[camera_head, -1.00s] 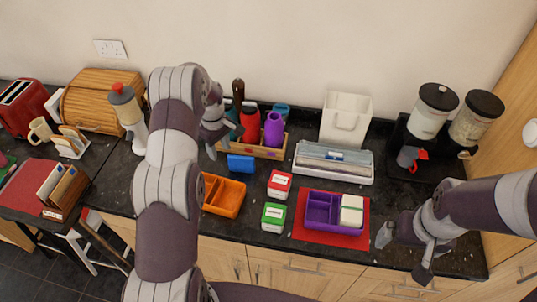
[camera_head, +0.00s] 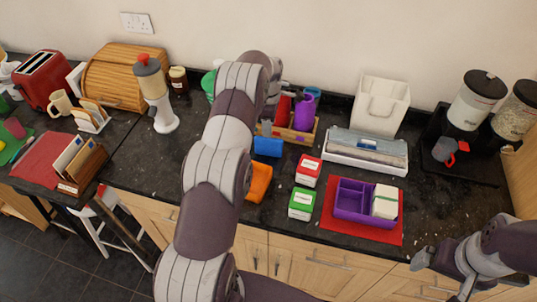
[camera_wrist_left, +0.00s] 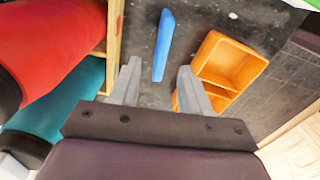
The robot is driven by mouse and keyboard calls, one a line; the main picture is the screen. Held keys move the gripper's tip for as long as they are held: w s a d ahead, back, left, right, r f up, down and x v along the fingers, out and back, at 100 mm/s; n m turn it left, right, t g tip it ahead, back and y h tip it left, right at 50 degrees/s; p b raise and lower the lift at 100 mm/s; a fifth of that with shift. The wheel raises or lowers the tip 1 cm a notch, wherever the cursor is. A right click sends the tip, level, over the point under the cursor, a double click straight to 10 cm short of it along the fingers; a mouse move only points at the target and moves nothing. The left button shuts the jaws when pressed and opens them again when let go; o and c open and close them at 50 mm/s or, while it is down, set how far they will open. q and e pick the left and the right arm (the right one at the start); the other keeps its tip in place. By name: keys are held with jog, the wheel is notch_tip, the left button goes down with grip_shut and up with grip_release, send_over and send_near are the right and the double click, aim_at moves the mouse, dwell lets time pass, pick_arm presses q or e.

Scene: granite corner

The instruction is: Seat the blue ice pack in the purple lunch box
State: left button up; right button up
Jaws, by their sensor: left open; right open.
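The blue ice pack (camera_head: 268,147) sits on the dark counter behind the orange box. In the left wrist view the ice pack (camera_wrist_left: 163,45) shows as a narrow upright slab. My left gripper (camera_wrist_left: 160,67) is open, with the near end of the slab showing between its fingertips; contact cannot be told. In the head view my left arm hides part of that gripper. The purple lunch box (camera_head: 350,209) lies on a red mat at the right; white blocks fill its right side and its left compartments look empty. My right gripper (camera_head: 440,274) is open and empty near the counter's front right.
The orange divided box (camera_head: 260,182) is partly behind my left arm. Red (camera_head: 308,170) and green (camera_head: 301,203) cartons stand between it and the red mat (camera_head: 385,237). A wooden caddy (camera_head: 300,135) with bottles stands behind the pack. A silver-white tray (camera_head: 365,152) lies behind the lunch box.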

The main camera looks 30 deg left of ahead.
aim_at(269, 147)
pick_arm(q)
jog(key=shift+s+f+b, duration=0.1)
jog(key=shift+f+b, duration=0.4)
jog(key=shift+f, duration=0.35)
notch_tip(269, 147, down, 2)
jog(key=shift+s+d+p, duration=0.1)
jog(key=shift+p, duration=0.95)
jog(key=shift+f, duration=0.35)
grip_shut()
pick_arm(e)
jog(key=shift+d, duration=0.1)
